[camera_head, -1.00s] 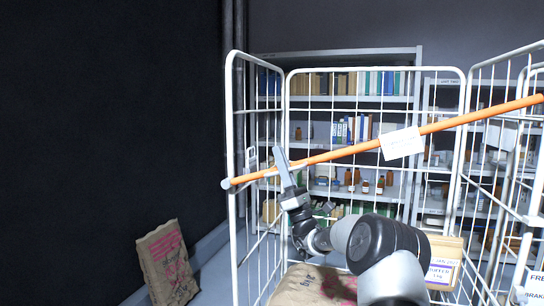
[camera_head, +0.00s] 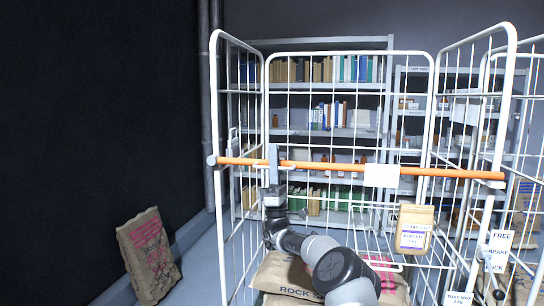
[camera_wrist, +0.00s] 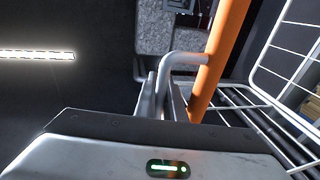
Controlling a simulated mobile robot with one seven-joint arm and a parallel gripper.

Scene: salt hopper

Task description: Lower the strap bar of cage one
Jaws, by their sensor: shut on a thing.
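The orange strap bar (camera_head: 330,167) lies nearly level across the front of the white wire cage (camera_head: 216,110). A white label hangs on it. Its left end is at the left front post; its right end overlaps the right front post, and I cannot tell whether it is seated in a catch. My gripper (camera_head: 273,163) is at the bar's left part. In the wrist view my gripper (camera_wrist: 165,105) is shut on the bent grey handle (camera_wrist: 180,60) that joins the orange bar (camera_wrist: 222,55).
Paper sacks (camera_head: 290,275) lie low in the cage, and a tan labelled packet (camera_head: 414,230) is behind the bar. Another sack (camera_head: 149,255) leans by the dark wall at left. A second cage (camera_head: 525,130) stands close at right. Shelves (camera_head: 320,45) stand behind.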

